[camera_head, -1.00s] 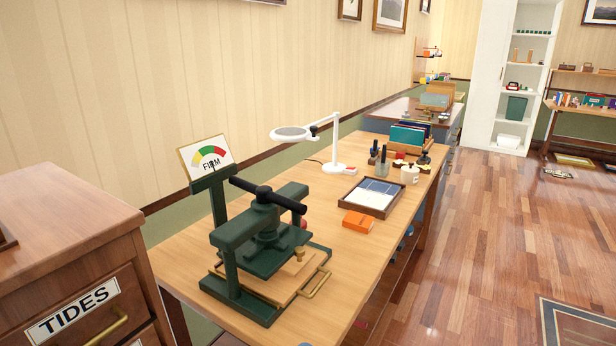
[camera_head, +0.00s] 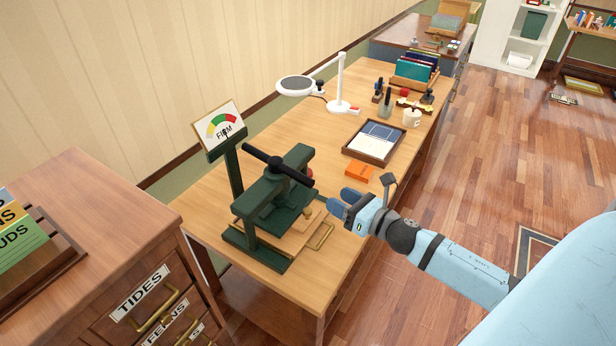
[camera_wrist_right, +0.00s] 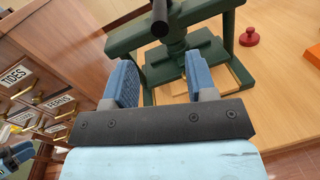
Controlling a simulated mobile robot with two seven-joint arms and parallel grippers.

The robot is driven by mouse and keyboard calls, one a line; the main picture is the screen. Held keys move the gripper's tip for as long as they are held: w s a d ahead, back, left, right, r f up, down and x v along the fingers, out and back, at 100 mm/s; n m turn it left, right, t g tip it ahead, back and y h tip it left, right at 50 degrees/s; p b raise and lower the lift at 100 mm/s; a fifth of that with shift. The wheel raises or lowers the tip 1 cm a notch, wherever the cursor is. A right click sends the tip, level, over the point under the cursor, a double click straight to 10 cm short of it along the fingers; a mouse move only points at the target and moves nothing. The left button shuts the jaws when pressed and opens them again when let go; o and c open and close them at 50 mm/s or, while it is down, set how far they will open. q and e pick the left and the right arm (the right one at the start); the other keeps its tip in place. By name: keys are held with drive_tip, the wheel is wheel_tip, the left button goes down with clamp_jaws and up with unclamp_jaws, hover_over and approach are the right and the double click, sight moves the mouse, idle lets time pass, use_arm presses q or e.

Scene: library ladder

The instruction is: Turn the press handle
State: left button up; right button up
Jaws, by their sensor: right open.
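The dark green press (camera_head: 262,205) stands on the wooden table, with its black bar handle (camera_head: 277,164) across the top. A gauge sign reading FIRM (camera_head: 220,127) stands on a post beside it. My right gripper (camera_head: 340,202) is open and empty, just right of the press and apart from the handle. In the right wrist view, the open fingers (camera_wrist_right: 158,82) point at the press frame (camera_wrist_right: 174,45), and the handle's end (camera_wrist_right: 160,20) shows above and between them. My left gripper is not in the head view.
A wooden board with a brass pull (camera_head: 322,236) lies in the press base. An orange box (camera_head: 359,173), a tray (camera_head: 374,142) and a white lamp (camera_head: 338,85) are farther back on the table (camera_head: 225,185). A drawer cabinet (camera_head: 110,225) stands at left. A red knob (camera_wrist_right: 249,37) sits right of the press.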

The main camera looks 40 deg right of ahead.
sight(308, 182)
drive_tip(key=p+x, duration=0.2)
drive_tip(key=x, duration=0.8)
drive_tip(key=shift+w, duration=0.15)
clamp_jaws()
